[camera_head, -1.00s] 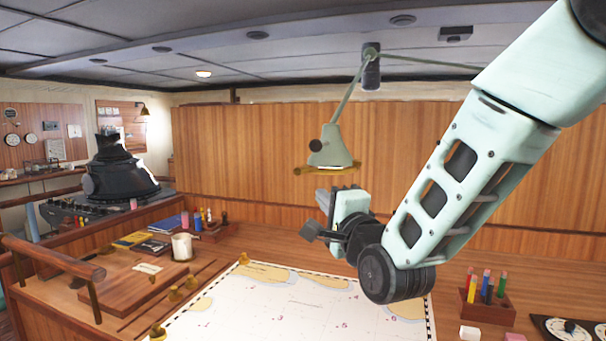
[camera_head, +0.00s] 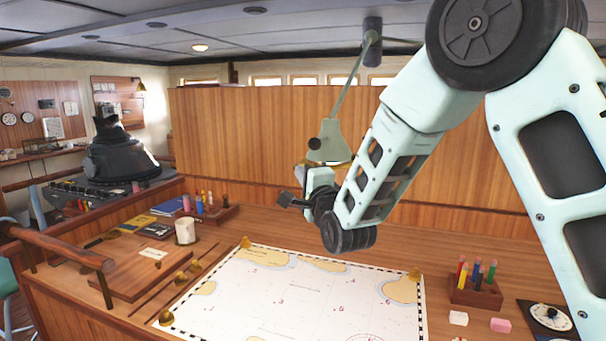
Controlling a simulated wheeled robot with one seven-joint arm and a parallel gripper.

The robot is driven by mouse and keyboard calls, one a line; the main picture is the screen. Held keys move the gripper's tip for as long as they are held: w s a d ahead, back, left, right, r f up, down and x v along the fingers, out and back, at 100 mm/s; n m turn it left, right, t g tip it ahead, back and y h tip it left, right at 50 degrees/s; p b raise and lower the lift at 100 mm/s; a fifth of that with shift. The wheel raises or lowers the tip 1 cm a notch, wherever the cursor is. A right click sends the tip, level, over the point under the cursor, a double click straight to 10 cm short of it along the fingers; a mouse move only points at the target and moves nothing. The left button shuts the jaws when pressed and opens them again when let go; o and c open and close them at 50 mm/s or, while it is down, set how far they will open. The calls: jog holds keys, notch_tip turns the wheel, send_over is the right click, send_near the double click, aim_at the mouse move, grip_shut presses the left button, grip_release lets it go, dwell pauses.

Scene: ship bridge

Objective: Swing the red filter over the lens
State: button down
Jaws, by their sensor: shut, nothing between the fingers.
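The chart lamp (camera_head: 325,143) hangs at the centre: a pale green cone shade with a dark round knob on its side, on a jointed arm from a dark bracket. A small piece of its brass rim shows at the shade's lower edge; the rest is hidden by my gripper. I cannot make out a red filter or the lens, which faces down. My gripper (camera_head: 285,200) is just below and left of the shade, its dark fingers pointing left, shut and empty. Whether it touches the rim cannot be told.
A white chart (camera_head: 300,295) with brass weights covers the table below. A mug (camera_head: 185,231) and books stand at left. A pencil block (camera_head: 475,292), erasers and a dial (camera_head: 550,317) are at right. A wooden panel (camera_head: 230,140) rises behind the lamp.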

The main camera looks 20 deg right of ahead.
jog(key=shift+w, duration=0.1)
jog(key=w+b, duration=0.1)
jog(key=b, duration=0.1)
jog(key=w+h+b, duration=0.1)
jog(key=b, duration=0.1)
jog(key=w+m+h+b, duration=0.1)
jog(key=b, duration=0.1)
jog(key=shift+a, duration=0.25)
